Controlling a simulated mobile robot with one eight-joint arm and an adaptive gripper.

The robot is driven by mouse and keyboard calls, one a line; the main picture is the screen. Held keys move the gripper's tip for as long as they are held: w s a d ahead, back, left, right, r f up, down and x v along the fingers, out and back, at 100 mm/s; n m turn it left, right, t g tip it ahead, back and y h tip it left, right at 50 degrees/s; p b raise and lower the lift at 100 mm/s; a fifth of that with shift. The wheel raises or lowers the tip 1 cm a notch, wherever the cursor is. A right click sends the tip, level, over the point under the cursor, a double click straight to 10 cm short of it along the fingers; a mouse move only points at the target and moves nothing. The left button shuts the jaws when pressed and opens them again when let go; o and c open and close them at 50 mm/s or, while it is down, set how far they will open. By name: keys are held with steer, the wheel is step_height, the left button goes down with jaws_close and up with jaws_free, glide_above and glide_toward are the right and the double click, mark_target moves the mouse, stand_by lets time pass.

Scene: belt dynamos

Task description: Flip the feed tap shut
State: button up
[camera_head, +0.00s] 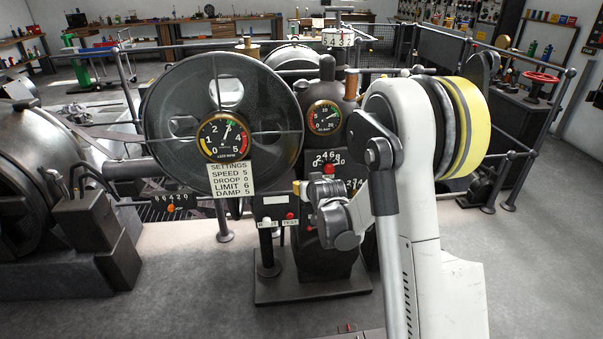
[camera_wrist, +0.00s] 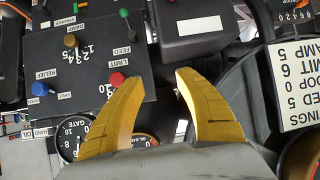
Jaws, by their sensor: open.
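In the wrist view, where the labels read upside down, a dark control panel (camera_wrist: 95,60) fills the upper left. The word FEED stands beside a small lever with a green tip (camera_wrist: 124,13), which I take as the feed tap. Its base sits close to the label and its stem runs toward the picture's top edge. My gripper (camera_wrist: 157,75) has its two yellow fingers apart, with nothing held between them. The fingers lie below and right of the green-tipped lever, apart from it in the picture. In the head view my arm hides part of the panel and the tap cannot be made out.
A red knob (camera_wrist: 117,78) marked LIMIT is close to the left finger. An orange-brown knob (camera_wrist: 70,40) and a blue knob (camera_wrist: 47,90) marked RELIEF share the panel. In the head view a large wheel (camera_head: 170,110) and a settings card (camera_head: 232,179) stand left of my arm.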

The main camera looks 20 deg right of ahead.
steer(key=s+a+r, duration=0.2)
steer(key=s+r, duration=0.1)
steer(key=r, duration=0.1)
steer(key=s+a+r+g+p, duration=0.1)
steer(key=s+a+r, duration=0.1)
steer(key=s+r, duration=0.1)
steer(key=shift+a+r+y+p, duration=0.25)
steer(key=shift+r+y+p, duration=0.05)
steer(key=shift+r, duration=0.55)
steer(key=shift+c, duration=0.5)
